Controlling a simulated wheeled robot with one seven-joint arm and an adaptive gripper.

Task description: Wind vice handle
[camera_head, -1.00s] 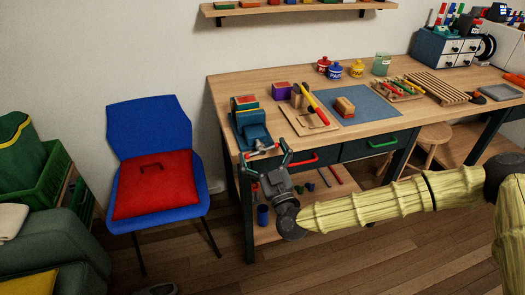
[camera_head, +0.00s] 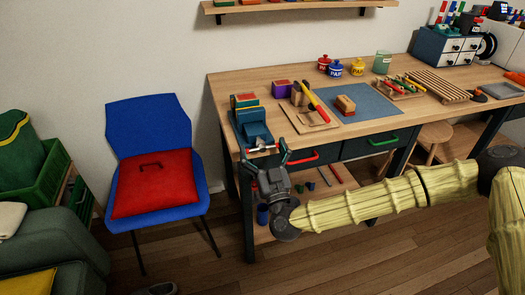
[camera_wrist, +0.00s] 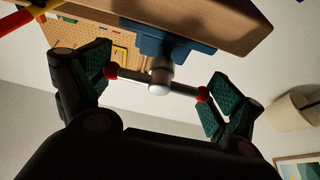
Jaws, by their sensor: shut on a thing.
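The blue-green vice (camera_head: 256,132) stands at the left front corner of the workbench (camera_head: 225,88). Its handle (camera_head: 262,149) is a grey metal bar with red end knobs, lying nearly level across the front. In the wrist view the handle (camera_wrist: 133,76) passes through a round silver screw head (camera_wrist: 160,83) under the blue vice body (camera_wrist: 160,45). My gripper (camera_head: 264,158) is in front of the vice, its fingers spanning the bar. In the wrist view my gripper (camera_wrist: 157,88) has its green pads at the two red knobs, shut on the handle end to end.
A wooden board with a red-and-yellow tool (camera_head: 314,101) lies right of the vice. A blue mat (camera_head: 365,107) is further right. Drawers with red (camera_head: 301,157) and green (camera_head: 384,141) handles are below. A blue chair (camera_head: 150,130) with a red cushion stands left.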

